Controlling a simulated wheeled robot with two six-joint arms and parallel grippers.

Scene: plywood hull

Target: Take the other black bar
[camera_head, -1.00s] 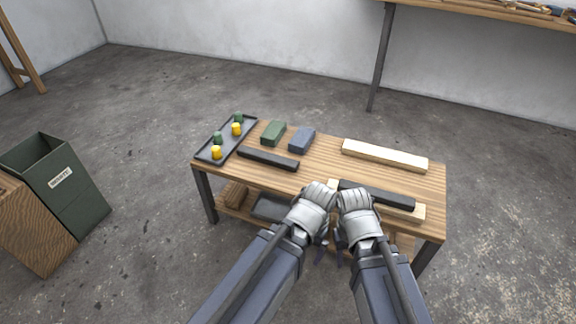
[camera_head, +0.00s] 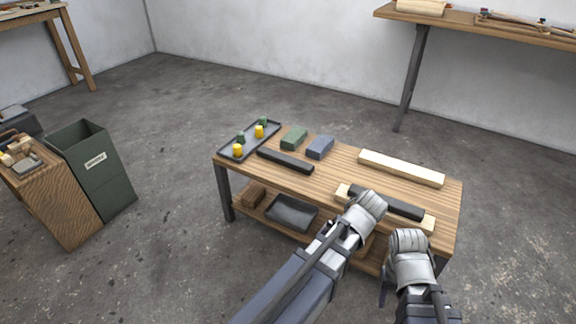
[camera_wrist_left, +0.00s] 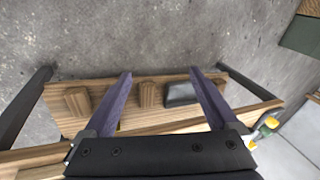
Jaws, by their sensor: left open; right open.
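One black bar (camera_head: 286,160) lies flat on the left part of the wooden table (camera_head: 330,172), near the dark tray. Another black bar (camera_head: 385,204) lies on top of a pale wooden strip (camera_head: 428,223) at the table's front right; my left wrist hides its left part. My right gripper (camera_head: 385,288) is in front of the table's right front edge, open and empty, mostly hidden by its wrist. My left gripper's fingers are open and empty in the left wrist view (camera_wrist_left: 159,75), pointing toward the lower shelf and floor. Neither gripper touches a bar.
A dark tray (camera_head: 223,155) with several green and yellow pegs stands at the table's left. A green block (camera_head: 294,138), a blue block (camera_head: 319,148) and a pale beam (camera_head: 400,168) lie at the back. The lower shelf holds a black bin (camera_head: 291,213). A green bin (camera_head: 100,170) stands left.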

